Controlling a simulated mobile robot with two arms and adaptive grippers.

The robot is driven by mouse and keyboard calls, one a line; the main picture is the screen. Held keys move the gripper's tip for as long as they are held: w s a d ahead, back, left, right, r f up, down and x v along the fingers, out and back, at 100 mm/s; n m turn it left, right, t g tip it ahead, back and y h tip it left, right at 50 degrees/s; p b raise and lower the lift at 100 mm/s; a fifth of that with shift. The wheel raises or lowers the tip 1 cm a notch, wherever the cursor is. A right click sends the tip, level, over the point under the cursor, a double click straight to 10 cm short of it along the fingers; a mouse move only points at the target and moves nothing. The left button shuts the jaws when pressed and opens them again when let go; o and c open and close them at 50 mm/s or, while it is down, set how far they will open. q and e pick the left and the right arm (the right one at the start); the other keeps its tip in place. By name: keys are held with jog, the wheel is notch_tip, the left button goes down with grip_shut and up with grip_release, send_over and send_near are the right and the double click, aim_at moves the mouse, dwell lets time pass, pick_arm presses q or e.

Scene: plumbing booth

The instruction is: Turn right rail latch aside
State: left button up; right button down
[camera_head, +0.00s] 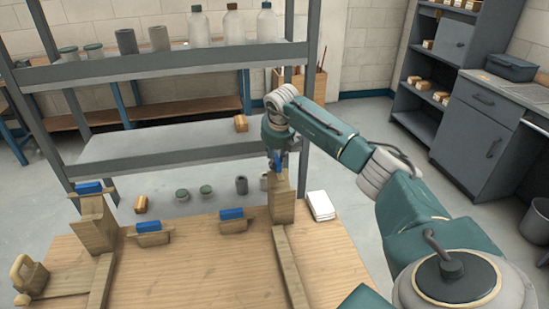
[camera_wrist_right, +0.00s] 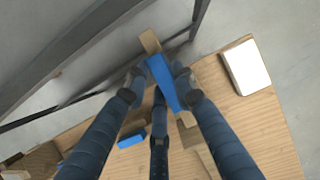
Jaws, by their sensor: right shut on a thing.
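The right rail latch has a blue grip (camera_head: 277,163) on top of a wooden post (camera_head: 282,208) at the far end of the right rail (camera_head: 290,266). My right gripper (camera_head: 276,152) comes down on it from above and is shut on the blue grip. In the right wrist view the blue grip (camera_wrist_right: 165,82) lies between the fingers of my right gripper (camera_wrist_right: 158,92), slanted across a wooden piece beneath it. The fingers partly hide the latch and its pivot. My left gripper is not in view.
Blue-topped wooden blocks (camera_head: 232,220) (camera_head: 151,233) stand along the table's back edge, left of the post. A similar post (camera_head: 95,222) stands at the left rail. A grey shelf rack (camera_head: 170,66) with bottles rises behind. A white pad (camera_head: 320,206) lies right of the post.

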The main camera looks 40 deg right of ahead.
jog(key=shift+w+d+r+m, duration=0.1)
jog(key=shift+d+r+m, duration=0.1)
jog(key=shift+m, duration=0.1)
dwell(0.4)
jog(key=shift+m+h, duration=0.3)
jog(key=m+g, duration=0.1)
jog(key=m, duration=0.2)
jog(key=shift+w+h, duration=0.1)
jog(key=shift+h, duration=0.3)
jog(key=m, duration=0.2)
jog(key=shift+d+m+g+h+b, duration=0.15)
jog(key=shift+m+g+h+b, duration=0.15)
jog(key=shift+m+g, duration=0.1)
jog(key=m+g, duration=0.1)
jog(key=m, duration=0.1)
jog(key=shift+m+b, duration=0.35)
jog(key=shift+m, duration=0.05)
jog(key=shift+d+m+g+b, duration=0.15)
jog(key=shift+m+g+b, duration=0.4)
jog(key=shift+m, duration=0.55)
jog(key=shift+m+b, duration=0.6)
jog(key=shift+d+m+g+b, duration=0.1)
jog(key=shift+m+g+b, duration=0.3)
jog(key=shift+m, duration=0.1)
